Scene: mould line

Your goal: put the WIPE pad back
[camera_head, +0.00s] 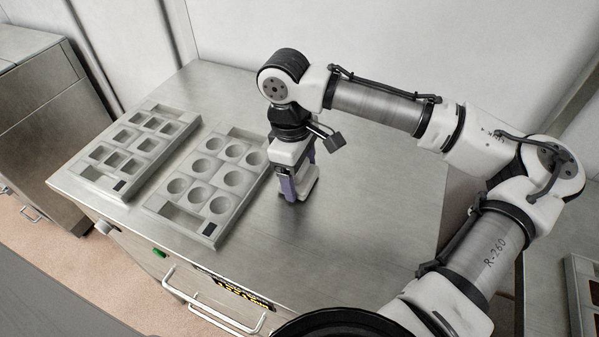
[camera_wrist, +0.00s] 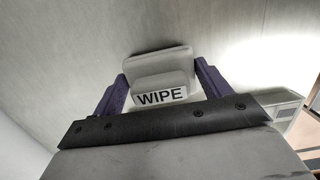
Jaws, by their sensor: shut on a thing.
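The WIPE pad (camera_wrist: 160,84) is a pale block with a dark WIPE label, between the two purple fingers in the wrist view. My gripper (camera_wrist: 163,88) is shut on it. In the head view my gripper (camera_head: 298,187) points down at the steel table, just right of the mould tray with round hollows. The pale side of the pad (camera_head: 309,180) shows beside the fingers there. The pad is at or just above the table top; I cannot tell whether it touches.
A tray with round hollows (camera_head: 238,207) and a tray with square hollows (camera_head: 111,148) lie on the left of the steel table (camera_head: 345,215). The table right of my gripper is clear. A wall stands behind. Another tray (camera_head: 581,290) shows at the far right.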

